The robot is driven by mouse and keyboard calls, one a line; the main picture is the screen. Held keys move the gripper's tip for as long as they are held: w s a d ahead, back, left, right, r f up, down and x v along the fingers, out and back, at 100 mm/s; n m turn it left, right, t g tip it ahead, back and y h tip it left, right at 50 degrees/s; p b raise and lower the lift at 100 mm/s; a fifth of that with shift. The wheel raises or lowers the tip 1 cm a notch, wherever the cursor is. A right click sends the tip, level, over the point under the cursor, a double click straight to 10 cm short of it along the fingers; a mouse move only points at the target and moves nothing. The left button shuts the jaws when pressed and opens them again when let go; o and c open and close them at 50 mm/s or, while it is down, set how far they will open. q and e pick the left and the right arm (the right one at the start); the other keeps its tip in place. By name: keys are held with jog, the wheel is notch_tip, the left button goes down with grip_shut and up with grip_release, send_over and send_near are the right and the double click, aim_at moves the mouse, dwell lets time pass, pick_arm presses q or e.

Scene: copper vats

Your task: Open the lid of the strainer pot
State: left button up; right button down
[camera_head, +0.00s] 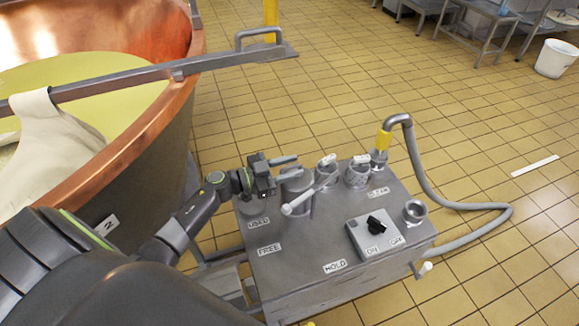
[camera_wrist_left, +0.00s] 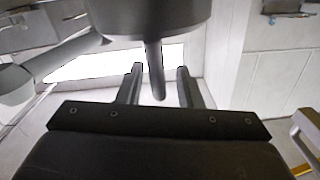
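A grey pot (camera_head: 297,198), apparently the strainer pot, stands at the back left of the grey machine box (camera_head: 290,265), by the "USED" label. My left gripper (camera_head: 288,166) reaches in from the left at the height of the pot's top. The gripper partly hides the pot, and I cannot make out its lid clearly. In the left wrist view the two fingers (camera_wrist_left: 160,88) are apart. A dark rod (camera_wrist_left: 154,70) under a rounded dark body (camera_wrist_left: 150,14) shows between them, and neither finger clearly touches it. My right gripper is not in view.
Two more containers (camera_head: 328,168) (camera_head: 358,174) stand beside the pot, and a white-ended handle (camera_head: 288,209) sticks out in front. A black knob (camera_head: 375,224) and a hose (camera_head: 425,180) are on the right. A copper vat (camera_head: 150,125) with a metal bar (camera_head: 130,80) stands left.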

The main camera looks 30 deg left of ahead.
pick_arm(q)
grip_shut()
jog(key=shift+r, duration=0.1)
dwell(0.4)
